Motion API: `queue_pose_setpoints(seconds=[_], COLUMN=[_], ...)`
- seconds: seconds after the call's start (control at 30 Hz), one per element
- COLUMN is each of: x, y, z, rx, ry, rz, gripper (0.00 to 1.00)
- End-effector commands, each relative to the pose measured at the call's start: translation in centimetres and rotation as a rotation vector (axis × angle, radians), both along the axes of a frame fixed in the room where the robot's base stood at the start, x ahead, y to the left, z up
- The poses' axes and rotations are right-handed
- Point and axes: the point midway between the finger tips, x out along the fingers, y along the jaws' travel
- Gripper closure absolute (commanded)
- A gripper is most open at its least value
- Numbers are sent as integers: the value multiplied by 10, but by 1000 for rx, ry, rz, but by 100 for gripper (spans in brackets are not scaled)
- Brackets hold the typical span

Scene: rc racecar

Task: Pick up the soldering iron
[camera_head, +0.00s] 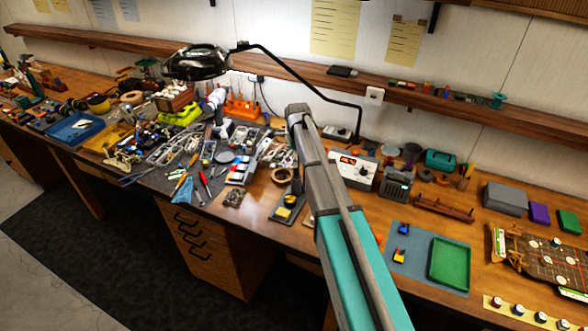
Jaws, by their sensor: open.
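My arm, grey and teal, rises from the bottom edge across the middle of the head view. I cannot make out my gripper or its fingertips. A soldering station (352,168) with a white front and a red display stands on the bench just right of my arm. A dark stand with a yellow sponge (284,212) lies on the bench just left of my arm. I cannot clearly pick out the soldering iron itself. My arm covers part of the bench between the stand and the station.
The wooden bench (468,228) is crowded with tools and parts on the left. A black lamp (197,63) reaches over it. A grey box (397,183) stands right of the station. A green tray (449,263) lies on a blue-grey mat. A shelf (440,99) runs behind.

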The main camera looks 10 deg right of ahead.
Motion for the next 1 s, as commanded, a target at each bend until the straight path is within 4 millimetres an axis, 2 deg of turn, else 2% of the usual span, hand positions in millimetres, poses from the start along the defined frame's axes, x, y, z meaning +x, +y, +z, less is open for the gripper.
queue_pose_setpoints(seconds=[0.3,0.7,1.0], x=[0,0,0], y=[0,0,-1], z=[0,0,0], rx=[0,0,0], ry=[0,0,0], rz=[0,-1,-1], gripper=[27,100,100])
